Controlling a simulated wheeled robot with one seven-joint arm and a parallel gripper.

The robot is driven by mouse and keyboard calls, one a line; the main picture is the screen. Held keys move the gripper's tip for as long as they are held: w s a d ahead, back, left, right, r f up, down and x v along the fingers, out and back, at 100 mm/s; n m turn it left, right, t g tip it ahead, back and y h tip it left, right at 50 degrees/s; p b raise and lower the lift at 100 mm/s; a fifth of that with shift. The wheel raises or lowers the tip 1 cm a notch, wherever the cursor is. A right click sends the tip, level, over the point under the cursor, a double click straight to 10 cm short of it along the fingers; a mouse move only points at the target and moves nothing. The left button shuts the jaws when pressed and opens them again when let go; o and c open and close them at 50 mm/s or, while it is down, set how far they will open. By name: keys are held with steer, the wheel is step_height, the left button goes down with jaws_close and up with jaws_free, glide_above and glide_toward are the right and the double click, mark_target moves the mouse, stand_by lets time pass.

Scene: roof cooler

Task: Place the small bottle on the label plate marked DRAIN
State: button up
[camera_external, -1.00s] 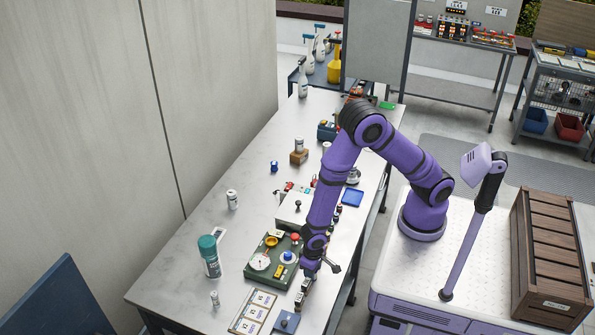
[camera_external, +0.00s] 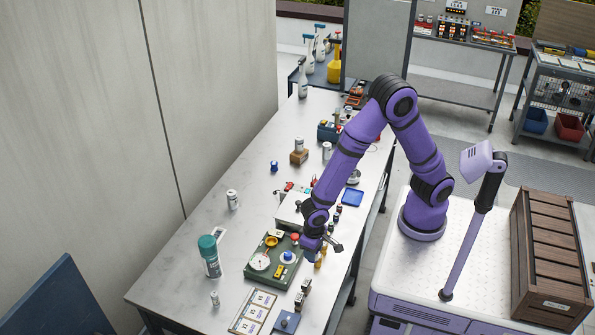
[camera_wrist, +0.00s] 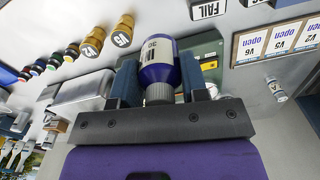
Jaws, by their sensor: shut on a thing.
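My gripper (camera_wrist: 160,90) is shut on a small bottle (camera_wrist: 160,60) with a dark blue body, a white label and a grey cap. The bottle sits between the two fingers in the wrist view. In the external view my gripper (camera_external: 318,252) is over the right side of the bench, just right of the green tray; the held bottle is too small to make out clearly there. No plate reading DRAIN can be read. A row of white plates in a frame (camera_external: 240,326) lies at the near end; in the wrist view a framed plate strip (camera_wrist: 232,48) reads V2, V5 and open.
A green tray (camera_external: 252,271) with a dial and knobs is left of my gripper. Small tagged items (camera_external: 299,301) stand near the bench edge. A teal-capped bottle (camera_external: 210,262) and a small white bottle (camera_external: 215,298) stand left. A FAIL plate (camera_wrist: 208,9) shows. The left bench is largely clear.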

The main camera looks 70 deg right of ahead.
step_height(320, 180, up, 5)
steer(key=shift+f, duration=0.1)
steer(key=w+d+m, duration=0.2)
steer(key=w, duration=1.2)
steer(key=m, duration=0.2)
glide_above(216, 236)
step_height(216, 236, down, 11)
steer(key=shift+s+d, duration=0.15)
steer(key=shift+f, duration=1.75)
steer(key=shift+f, duration=0.1)
steer(key=o, duration=0.9)
